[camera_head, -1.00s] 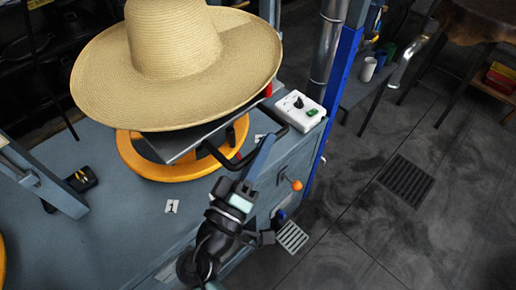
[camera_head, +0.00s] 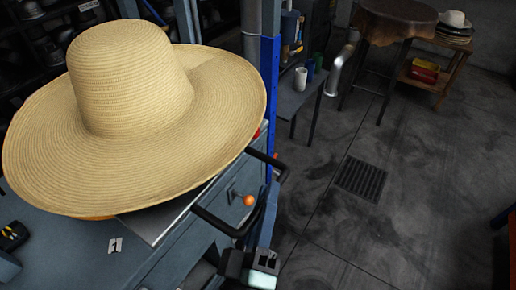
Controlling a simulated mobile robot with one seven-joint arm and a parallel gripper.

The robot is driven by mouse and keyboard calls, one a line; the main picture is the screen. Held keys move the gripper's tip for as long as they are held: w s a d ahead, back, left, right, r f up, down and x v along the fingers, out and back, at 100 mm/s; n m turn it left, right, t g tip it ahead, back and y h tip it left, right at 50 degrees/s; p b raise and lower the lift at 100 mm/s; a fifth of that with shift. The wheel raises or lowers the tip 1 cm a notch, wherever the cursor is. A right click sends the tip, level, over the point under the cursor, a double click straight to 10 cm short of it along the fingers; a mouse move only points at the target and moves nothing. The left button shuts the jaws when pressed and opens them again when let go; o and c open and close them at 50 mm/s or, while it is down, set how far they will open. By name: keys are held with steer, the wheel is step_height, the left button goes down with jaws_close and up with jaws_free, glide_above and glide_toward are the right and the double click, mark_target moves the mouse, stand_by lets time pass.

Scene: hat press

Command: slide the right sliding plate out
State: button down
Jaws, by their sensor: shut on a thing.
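The right sliding plate (camera_head: 166,220) is a flat grey metal plate, mostly hidden under a large straw hat (camera_head: 130,80). It reaches to the right side of the blue-grey table. Its black looped handle (camera_head: 239,232) sticks out past the table's right edge. My gripper (camera_head: 270,196) is shut on the outer part of this handle, right of the hat's brim. The fingers partly cover the handle. The orange ring under the plate (camera_head: 92,217) shows only as a sliver below the brim.
An orange-knobbed lever (camera_head: 249,200) on the table's side shows through the handle loop. A blue post (camera_head: 270,85) stands just behind. A side bench with cups (camera_head: 300,80) and a round stool (camera_head: 397,20) stand farther back. The floor at right is clear around a drain grate (camera_head: 361,178).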

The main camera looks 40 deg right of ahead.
steer(key=shift+s+d+f, duration=0.1)
steer(key=c, duration=0.8)
jaws_free()
steer(key=shift+s, duration=0.2)
steer(key=shift+c, duration=0.2)
steer(key=shift+w, duration=0.1)
steer(key=shift+a, duration=0.2)
steer(key=b+v, duration=0.4)
steer(key=v, duration=0.8)
steer(key=shift+s+a+b, duration=0.2)
steer(key=shift+s+b, duration=0.1)
steer(key=shift+b, duration=0.1)
steer(key=shift+f, duration=0.1)
